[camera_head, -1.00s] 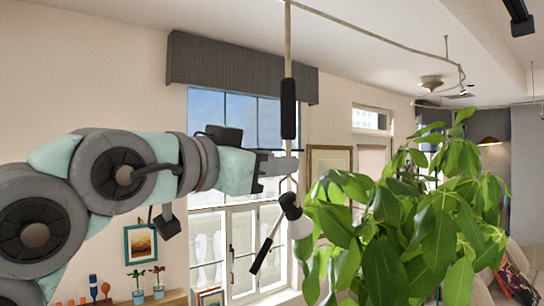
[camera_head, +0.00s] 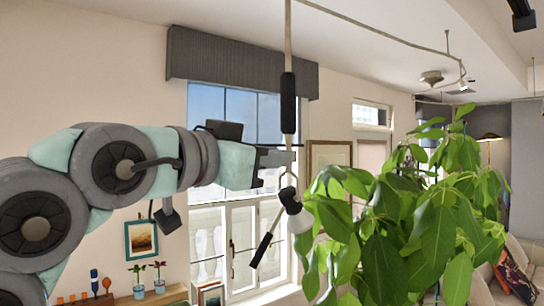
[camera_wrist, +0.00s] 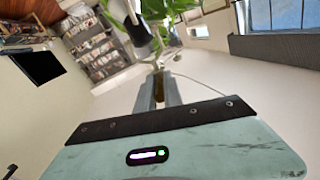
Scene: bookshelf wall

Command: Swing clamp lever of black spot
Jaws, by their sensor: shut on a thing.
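The black spot (camera_head: 292,201) hangs under a thin rod with a thick black sleeve (camera_head: 288,103). Its head has a white shade (camera_head: 300,221). A slim black lever (camera_head: 262,250) slants down to the left from it. My gripper (camera_head: 287,158) reaches in from the left and is shut on the thin stem between sleeve and spot head. In the wrist view, its two grey fingers (camera_wrist: 159,92) close around a small brownish part (camera_wrist: 158,84); the dark lamp body (camera_wrist: 136,31) shows just beyond. The exact part between the jaws is hard to make out.
A large leafy plant (camera_head: 400,220) stands close to the right of the spot. A tall window (camera_head: 240,240) with a grey valance (camera_head: 240,82) is behind. A cable (camera_head: 390,35) runs along the ceiling. Below the lever is open air.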

